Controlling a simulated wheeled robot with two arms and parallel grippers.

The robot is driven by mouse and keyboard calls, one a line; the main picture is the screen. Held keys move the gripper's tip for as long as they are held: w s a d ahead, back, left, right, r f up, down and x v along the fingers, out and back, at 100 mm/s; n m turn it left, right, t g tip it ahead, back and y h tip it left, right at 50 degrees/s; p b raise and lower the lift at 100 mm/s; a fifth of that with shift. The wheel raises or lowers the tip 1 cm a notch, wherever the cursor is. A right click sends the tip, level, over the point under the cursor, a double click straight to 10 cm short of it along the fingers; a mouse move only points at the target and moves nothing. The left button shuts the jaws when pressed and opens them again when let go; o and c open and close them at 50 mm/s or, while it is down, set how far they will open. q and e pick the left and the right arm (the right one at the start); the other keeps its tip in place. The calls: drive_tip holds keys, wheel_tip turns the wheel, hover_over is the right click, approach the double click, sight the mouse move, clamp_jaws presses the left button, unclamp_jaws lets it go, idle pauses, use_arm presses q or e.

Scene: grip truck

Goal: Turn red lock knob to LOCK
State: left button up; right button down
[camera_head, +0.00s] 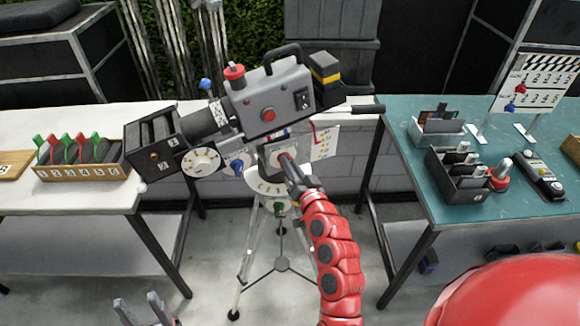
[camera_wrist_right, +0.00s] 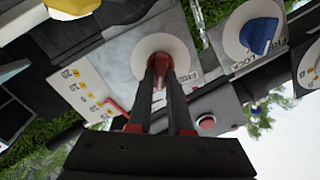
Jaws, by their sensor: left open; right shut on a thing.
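The film camera (camera_head: 268,105) stands on a tripod between two tables. The red lock knob (camera_wrist_right: 159,72) sits on a round white dial on the metal plate of the camera head; part of a "FREE" label shows beside it. My right gripper (camera_wrist_right: 166,78) is shut on the red knob, and its fingers hide much of the knob. In the head view, my right gripper (camera_head: 290,168) reaches the dial from below. I cannot tell how far the knob is turned. My left gripper (camera_head: 140,309) is open and empty at the bottom left, far from the camera.
A blue knob (camera_wrist_right: 258,36) with FREE and LOCK labels is nearby. A white card (camera_head: 325,142) hangs beside the head. The left table holds a wooden rack (camera_head: 85,173); the teal right table (camera_head: 440,205) holds trays and a clapperboard (camera_head: 535,85). Tripod legs stand below.

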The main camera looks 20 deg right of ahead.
idle(0.4)
drive_tip(key=c, duration=0.8)
unclamp_jaws()
drive_tip(key=shift+c, duration=0.2)
drive_tip(key=shift+s+d+f, duration=0.1)
drive_tip(key=shift+s, duration=0.4)
drive_tip(key=s+d+p, duration=0.1)
drive_tip(key=s+p, duration=0.2)
drive_tip(key=s, duration=1.3)
drive_tip(key=shift+s, duration=0.2)
drive_tip(key=shift+d, duration=0.1)
